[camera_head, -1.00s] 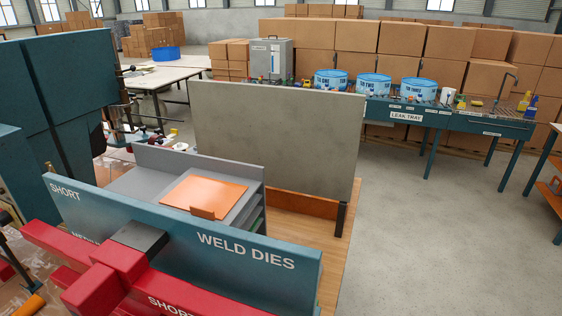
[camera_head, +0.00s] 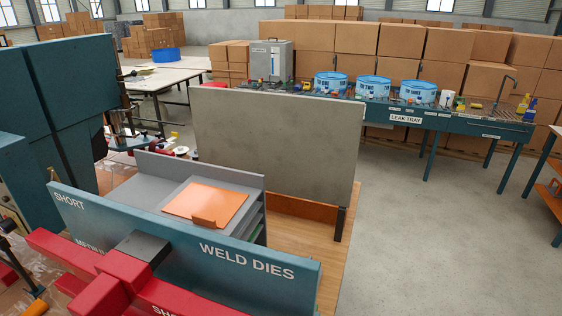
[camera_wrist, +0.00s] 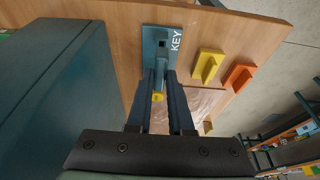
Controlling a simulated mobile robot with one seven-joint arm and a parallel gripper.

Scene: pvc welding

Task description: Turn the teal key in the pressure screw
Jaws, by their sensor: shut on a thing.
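In the wrist view, my gripper (camera_wrist: 160,75) is shut on a slim teal key (camera_wrist: 160,63), with a finger on each side of it. The key lies against or just in front of a teal plate lettered KEY (camera_wrist: 176,40) on a wooden board; I cannot tell whether they touch. A small yellow piece (camera_wrist: 158,96) shows between the fingers. The fingers hide part of the key. I cannot make out the pressure screw in either view. My gripper is not visible in the head view.
Yellow (camera_wrist: 207,66) and orange (camera_wrist: 240,75) blocks sit on the board right of the plate. A large teal box (camera_wrist: 50,85) stands close on the left. In the head view, the weld dies rack (camera_head: 285,272) is in front, with open floor at right.

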